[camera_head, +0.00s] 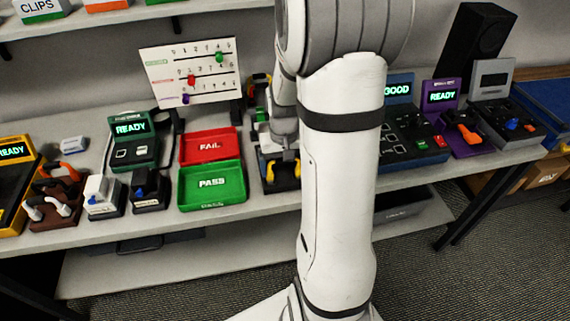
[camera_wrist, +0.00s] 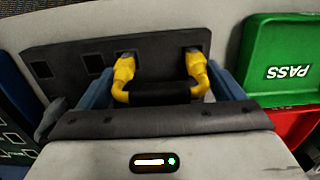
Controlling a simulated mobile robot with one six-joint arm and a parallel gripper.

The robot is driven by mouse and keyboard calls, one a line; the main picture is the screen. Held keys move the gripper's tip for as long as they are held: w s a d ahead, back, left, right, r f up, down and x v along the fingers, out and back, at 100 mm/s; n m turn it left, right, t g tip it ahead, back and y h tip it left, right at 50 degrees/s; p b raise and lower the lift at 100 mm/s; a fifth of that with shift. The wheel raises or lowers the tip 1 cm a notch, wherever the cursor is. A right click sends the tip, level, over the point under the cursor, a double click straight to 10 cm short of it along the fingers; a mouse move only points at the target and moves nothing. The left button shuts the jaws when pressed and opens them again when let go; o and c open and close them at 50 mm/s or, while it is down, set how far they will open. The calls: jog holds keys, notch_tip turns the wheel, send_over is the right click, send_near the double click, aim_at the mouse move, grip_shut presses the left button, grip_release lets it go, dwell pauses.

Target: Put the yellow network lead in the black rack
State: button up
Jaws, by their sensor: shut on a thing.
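The yellow network lead (camera_wrist: 123,74) is in the wrist view, a U-shaped lead with two yellow plug ends and a black middle grip. Its ends are at two square ports of the black rack (camera_wrist: 66,57); I cannot tell how deep they sit. My gripper (camera_wrist: 163,90) has a blue-grey finger on each side of the lead and is shut on it. In the head view the black rack (camera_head: 270,187) stands on the bench beside the trays, with yellow showing at it. My arm covers part of the rack and gripper there.
The green PASS tray (camera_head: 212,203) and red FAIL tray (camera_head: 209,133) lie just left of the rack. A slider board (camera_head: 160,75) stands behind. Testers with READY screens (camera_head: 131,128) and a GOOD panel (camera_head: 397,90) flank my arm. Two more rack ports at the left look empty.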

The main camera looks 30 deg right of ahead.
jog(key=o, duration=0.8)
jog(key=shift+o, duration=0.2)
jog(key=shift+r, duration=0.1)
jog(key=shift+r+p, duration=2.95)
jog(key=shift+r, duration=0.95)
jog(key=shift+a+r, duration=0.15)
jog(key=shift+r, duration=0.05)
jog(key=s+a+r+n+t, duration=0.3)
jog(key=s+a+r, duration=0.8)
jog(key=s+r, duration=0.1)
jog(key=shift+s+a+r, duration=0.3)
jog(key=shift+s+r, duration=0.05)
jog(key=shift+s, duration=0.1)
